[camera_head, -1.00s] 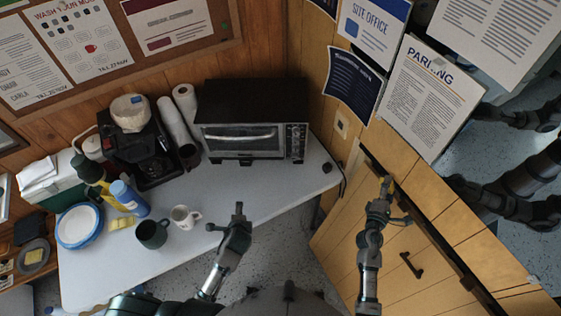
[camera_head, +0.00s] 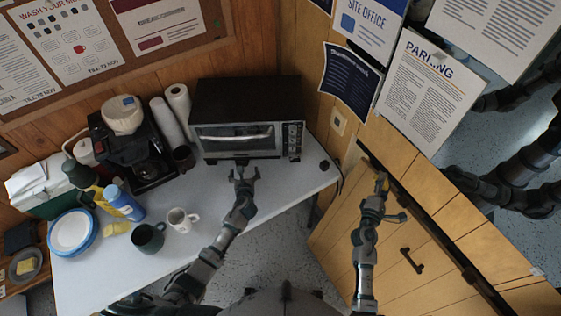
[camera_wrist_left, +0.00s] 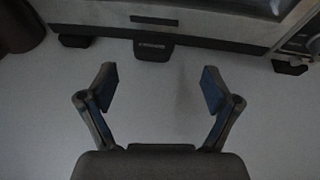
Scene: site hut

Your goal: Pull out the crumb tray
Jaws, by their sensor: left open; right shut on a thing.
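The toaster oven (camera_head: 248,115) stands at the back of the white table, its glass door shut. The crumb tray's dark tab (camera_wrist_left: 153,49) sticks out under the oven's front edge in the left wrist view. The rest of the tray is hidden under the oven. My left gripper (camera_head: 244,172) is open and empty, just in front of the oven and low over the table. In its wrist view the spread fingers (camera_wrist_left: 160,78) are short of the tab, which lies ahead between them.
A coffee maker (camera_head: 137,145), paper rolls and a dark cup stand left of the oven. Two mugs (camera_head: 181,220), bottles and plates (camera_head: 73,232) are further left. A small dark knob-like thing (camera_head: 324,165) lies right of the oven. The table in front of the oven is clear.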

